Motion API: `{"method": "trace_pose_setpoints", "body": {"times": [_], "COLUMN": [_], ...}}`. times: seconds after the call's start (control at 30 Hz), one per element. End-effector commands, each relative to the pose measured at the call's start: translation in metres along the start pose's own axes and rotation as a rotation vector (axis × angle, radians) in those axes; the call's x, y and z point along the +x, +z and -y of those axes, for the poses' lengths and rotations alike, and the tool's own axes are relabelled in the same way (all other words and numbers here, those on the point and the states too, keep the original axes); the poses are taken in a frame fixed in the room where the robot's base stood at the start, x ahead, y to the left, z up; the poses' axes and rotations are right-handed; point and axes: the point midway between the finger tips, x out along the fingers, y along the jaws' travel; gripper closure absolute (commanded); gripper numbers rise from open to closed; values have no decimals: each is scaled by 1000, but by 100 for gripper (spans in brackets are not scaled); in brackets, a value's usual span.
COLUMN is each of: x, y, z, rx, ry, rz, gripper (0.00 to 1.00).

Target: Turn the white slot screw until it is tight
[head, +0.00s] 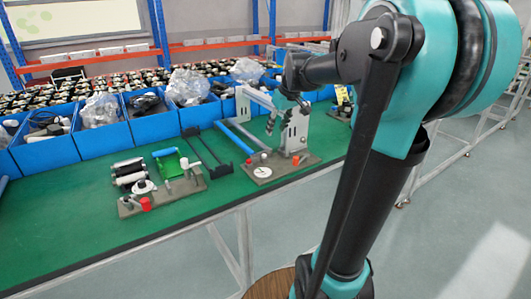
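A grey fixture plate (300,166) lies on the green bench top. A flat white disc (263,171) with a dark mark sits at its left front; it may be the white slot screw, but the slot is too small to make out. Another white disc (141,187) is on the left fixture plate (180,192), so I cannot tell which is the screw. My gripper (287,116) hangs above the right fixture, pointing down, in front of its grey upright bracket. Its dark fingers look spread apart and seem to hold nothing. It is behind and above the right disc, apart from it.
Blue bins (104,139) with bagged parts line the back of the green bench (90,224). The bench's front left is clear.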

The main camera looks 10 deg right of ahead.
Motion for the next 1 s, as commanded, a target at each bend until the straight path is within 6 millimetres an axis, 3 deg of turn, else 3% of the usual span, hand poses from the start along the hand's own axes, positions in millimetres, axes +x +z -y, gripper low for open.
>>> {"method": "trace_pose_setpoints", "body": {"times": [0.13, 0.27, 1.0], "x": [-10, -1, 136], "y": [-18, -19, -19], "z": [-5, -5, -3], "rx": [-28, -32, -31], "ry": [-11, -12, -11], "rz": [-5, -5, -5], "gripper": [61, 61, 61]}}
